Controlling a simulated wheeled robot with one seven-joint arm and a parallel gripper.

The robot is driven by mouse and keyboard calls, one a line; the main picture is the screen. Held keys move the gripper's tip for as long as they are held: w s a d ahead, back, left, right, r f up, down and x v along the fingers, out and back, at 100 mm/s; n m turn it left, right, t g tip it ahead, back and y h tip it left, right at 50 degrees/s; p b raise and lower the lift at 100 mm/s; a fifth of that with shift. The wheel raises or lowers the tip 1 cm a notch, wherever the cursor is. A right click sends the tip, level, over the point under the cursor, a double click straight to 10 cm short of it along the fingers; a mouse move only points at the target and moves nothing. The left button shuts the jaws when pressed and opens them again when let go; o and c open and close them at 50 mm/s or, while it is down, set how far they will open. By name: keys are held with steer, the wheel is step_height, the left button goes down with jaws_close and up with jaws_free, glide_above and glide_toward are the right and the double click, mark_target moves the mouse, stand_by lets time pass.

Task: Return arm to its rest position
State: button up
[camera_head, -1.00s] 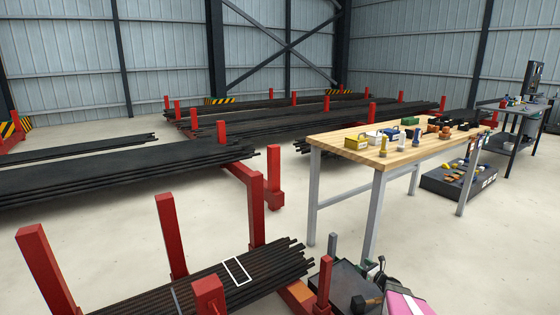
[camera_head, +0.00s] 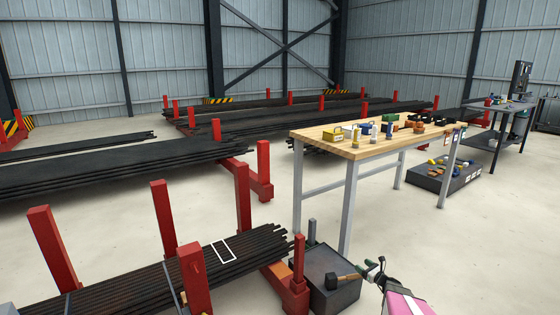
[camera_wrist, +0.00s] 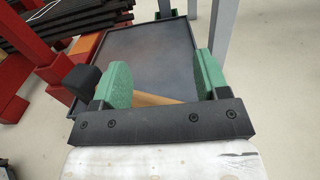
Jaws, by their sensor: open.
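My gripper (camera_head: 371,266) shows at the lower right of the head view, at the end of my pink arm. In the wrist view my gripper (camera_wrist: 163,66) has two green fingers set wide apart, with a dark bar across their base. The gripper is open. A hammer with a black head and wooden handle (camera_head: 348,277) lies on a dark box (camera_head: 345,295), left of my gripper. In the wrist view the hammer's handle (camera_wrist: 152,99) shows beyond the gap between the fingers, partly hidden by them and the bar. I cannot tell how far it is from them.
A rack with red posts (camera_head: 197,280) holds dark rebar (camera_head: 130,287) left of the box. A wooden-topped workbench (camera_head: 350,148) with several small tools stands behind the box. More rebar (camera_head: 110,170) lies farther back. The floor right of the bench (camera_head: 500,240) is clear.

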steer(key=s+a+r+n+g, duration=0.5)
steer(key=s+a+r+n, duration=0.15)
steer(key=a, duration=0.35)
steer(key=s+a+r+n+g, duration=0.55)
steer(key=a+n, duration=0.25)
steer(key=a, duration=0.2)
steer(key=s+a+r+n+g+h, duration=0.2)
steer(key=s+r+n+h, duration=0.2)
steer(key=s, duration=0.5)
steer(key=s+a+r+n+g+h, duration=0.2)
steer(key=s+r+n+h, duration=0.3)
steer(key=s+r+n, duration=0.4)
steer(key=shift+s+a+n, duration=0.3)
steer(key=shift+n, duration=0.45)
steer(key=shift+g, duration=0.25)
